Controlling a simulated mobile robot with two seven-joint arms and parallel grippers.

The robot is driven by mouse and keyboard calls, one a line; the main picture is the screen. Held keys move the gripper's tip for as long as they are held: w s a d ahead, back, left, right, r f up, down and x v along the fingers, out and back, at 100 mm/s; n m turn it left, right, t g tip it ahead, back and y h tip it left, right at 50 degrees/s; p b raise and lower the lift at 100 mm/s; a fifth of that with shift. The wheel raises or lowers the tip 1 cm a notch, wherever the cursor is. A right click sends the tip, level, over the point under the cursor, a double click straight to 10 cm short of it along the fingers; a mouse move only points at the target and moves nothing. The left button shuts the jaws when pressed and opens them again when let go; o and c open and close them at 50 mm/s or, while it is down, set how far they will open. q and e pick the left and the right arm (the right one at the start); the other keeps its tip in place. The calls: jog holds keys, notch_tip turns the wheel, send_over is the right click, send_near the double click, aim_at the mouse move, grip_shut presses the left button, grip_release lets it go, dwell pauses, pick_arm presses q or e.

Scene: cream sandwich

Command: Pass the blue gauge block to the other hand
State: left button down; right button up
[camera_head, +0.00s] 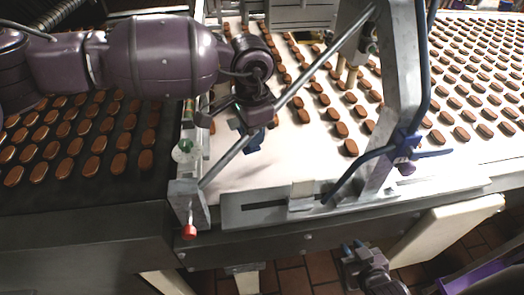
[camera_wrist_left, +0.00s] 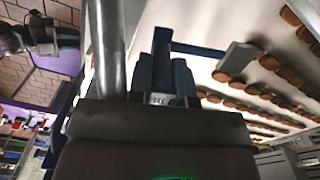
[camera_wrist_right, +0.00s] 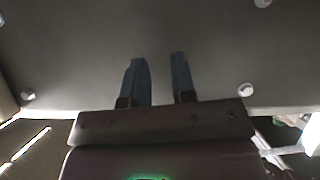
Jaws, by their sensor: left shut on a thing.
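My left gripper (camera_head: 252,130) hangs over the left edge of the white belt, beside a slanted metal rod. It is shut, and its blue fingers show close together in the left wrist view (camera_wrist_left: 172,62). The blue gauge block (camera_head: 254,143) is at its fingertips, small and hard to tell apart from the blue fingers. My right gripper (camera_head: 352,247) is low at the bottom of the head view, in front of the conveyor and apart from the left one. In the right wrist view its two blue fingers (camera_wrist_right: 160,80) stand apart with nothing between them.
Brown cream sandwiches fill the dark belt (camera_head: 60,205) at left and the white belt (camera_head: 270,170). A metal frame with a blue hose (camera_head: 428,80) and a rail (camera_head: 255,210) stands between the grippers. A red knob (camera_head: 189,232) sits at the frame's left foot.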

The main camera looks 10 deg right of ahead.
jog(key=o, duration=0.7)
jog(key=r+n+t, duration=0.1)
jog(key=r, duration=0.1)
jog(key=a+r+n+t+y, duration=0.1)
jog(key=n, duration=0.1)
jog(key=r+n+t, duration=0.1)
jog(key=r+n, duration=0.1)
jog(key=shift+w+a+r+y, duration=0.25)
jog(key=shift+r+y, duration=0.1)
jog(key=shift+y, duration=0.05)
jog(key=shift+o, duration=0.7)
jog(key=a+r+n+t+y, duration=0.2)
jog(key=a+r+n+y, duration=0.2)
jog(key=r+n, duration=0.3)
jog(key=shift+s+a+r+n+y, duration=0.35)
jog(key=shift+s+a+n+y, duration=0.1)
jog(key=shift+n, duration=0.55)
jog(key=n+h, duration=0.1)
jog(key=n, duration=2.3)
send_near(254, 151)
jog(key=x, duration=1.1)
jog(key=shift+w+a, duration=0.15)
jog(key=shift+w, duration=0.15)
